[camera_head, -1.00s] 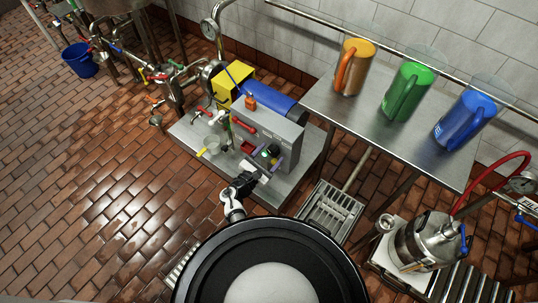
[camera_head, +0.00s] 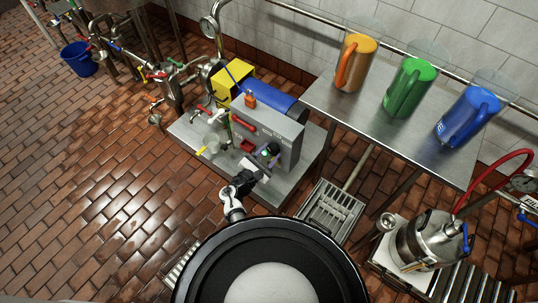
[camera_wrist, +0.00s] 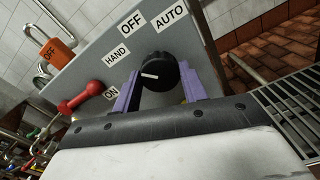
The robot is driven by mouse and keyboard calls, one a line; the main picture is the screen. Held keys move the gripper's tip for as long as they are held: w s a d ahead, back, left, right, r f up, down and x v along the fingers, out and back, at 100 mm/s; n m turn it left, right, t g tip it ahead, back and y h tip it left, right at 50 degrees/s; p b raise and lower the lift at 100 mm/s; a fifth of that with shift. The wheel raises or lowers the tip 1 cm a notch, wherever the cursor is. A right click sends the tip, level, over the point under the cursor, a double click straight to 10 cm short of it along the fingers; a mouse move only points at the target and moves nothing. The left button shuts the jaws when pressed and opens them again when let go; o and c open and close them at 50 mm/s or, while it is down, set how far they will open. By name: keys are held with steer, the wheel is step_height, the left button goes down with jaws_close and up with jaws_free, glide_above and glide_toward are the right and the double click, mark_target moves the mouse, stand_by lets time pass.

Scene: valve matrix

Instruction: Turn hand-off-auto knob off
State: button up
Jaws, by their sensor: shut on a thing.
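The black hand-off-auto knob (camera_wrist: 160,70) sits on a grey panel (camera_wrist: 75,62) in the wrist view. A white line on its left half points left in the picture, nearer the HAND label (camera_wrist: 117,54) than the OFF label (camera_wrist: 132,22) or the AUTO label (camera_wrist: 169,16). My gripper (camera_wrist: 159,88) has one purple finger on each side of the knob and is shut on it. The fingers hide the knob's lower sides. In the head view my gripper (camera_head: 264,161) is at the front of the grey control box (camera_head: 280,135); the knob is hard to make out there.
A red handle (camera_wrist: 82,97) sticks out beside the ON label (camera_wrist: 111,93), left of my gripper. An orange padlock (camera_wrist: 56,56) hangs at the panel's upper left. A steel table (camera_head: 352,112) with several large mugs stands right of the box. A floor grate (camera_head: 332,208) is nearby.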

steer(key=shift+f+m+b, duration=0.1)
steer(key=shift+m+b, duration=4.2)
steer(key=shift+b, duration=0.1)
steer(key=o, duration=1)
steer(key=shift+c, duration=0.2)
steer(key=b+v, duration=0.1)
steer(key=v, duration=1.3)
